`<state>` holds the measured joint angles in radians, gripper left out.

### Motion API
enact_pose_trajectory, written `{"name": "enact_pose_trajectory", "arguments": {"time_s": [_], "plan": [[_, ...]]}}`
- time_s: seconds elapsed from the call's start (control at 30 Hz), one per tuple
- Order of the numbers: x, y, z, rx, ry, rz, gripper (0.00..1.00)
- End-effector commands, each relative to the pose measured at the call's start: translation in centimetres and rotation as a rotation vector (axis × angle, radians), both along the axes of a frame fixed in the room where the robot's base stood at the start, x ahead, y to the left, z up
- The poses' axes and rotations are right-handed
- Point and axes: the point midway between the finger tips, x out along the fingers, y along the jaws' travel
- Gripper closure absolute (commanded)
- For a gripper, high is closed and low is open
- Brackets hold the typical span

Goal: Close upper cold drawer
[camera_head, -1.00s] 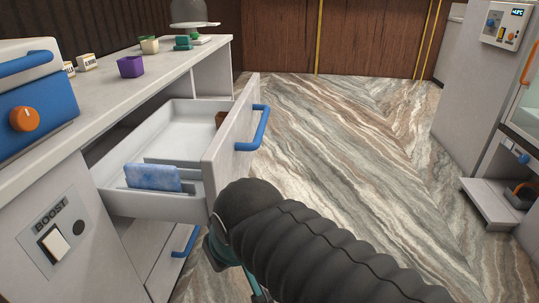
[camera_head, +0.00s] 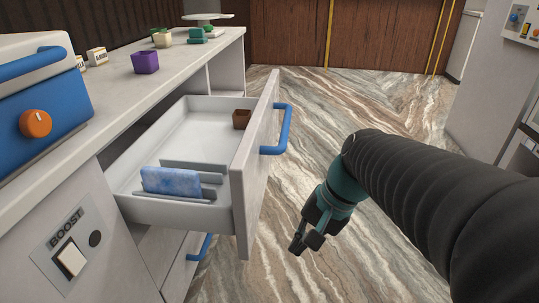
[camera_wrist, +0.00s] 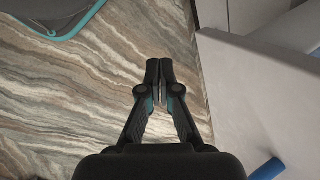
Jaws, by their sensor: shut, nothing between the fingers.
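The upper cold drawer (camera_head: 253,180) is pulled well out of the white counter, with a blue bar handle (camera_head: 283,130) on its front. Inside it are a blue mottled slab (camera_head: 170,182) between low grey dividers and a small brown cup (camera_head: 242,119). My gripper (camera_head: 297,246) is shut and empty, pointing down over the floor to the right of the drawer front, apart from it. In the wrist view, its fingertips (camera_wrist: 159,70) meet over the floor beside a pale panel (camera_wrist: 255,100); part of a blue handle (camera_wrist: 268,170) shows at the bottom.
A lower blue handle (camera_head: 202,247) shows beneath the drawer. The countertop (camera_head: 115,108) holds a purple cup (camera_head: 145,62), small boxes and a blue appliance (camera_head: 45,110). Marble floor (camera_head: 320,110) is free beyond my arm. A pale cabinet (camera_head: 490,105) stands at the right.

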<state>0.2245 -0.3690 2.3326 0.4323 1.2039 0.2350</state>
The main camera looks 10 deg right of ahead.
Motion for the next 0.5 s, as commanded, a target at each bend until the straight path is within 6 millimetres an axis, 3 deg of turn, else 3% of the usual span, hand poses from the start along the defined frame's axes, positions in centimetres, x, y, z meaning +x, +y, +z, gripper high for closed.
{"name": "enact_pose_trajectory", "arguments": {"time_s": [0.27, 0.5], "plan": [[6.1, -0.5, 1.0, 0.447, 0.335, -0.357, 1.0], [12.5, -4.5, 2.5, 0.857, 0.567, -0.599, 1.0]]}}
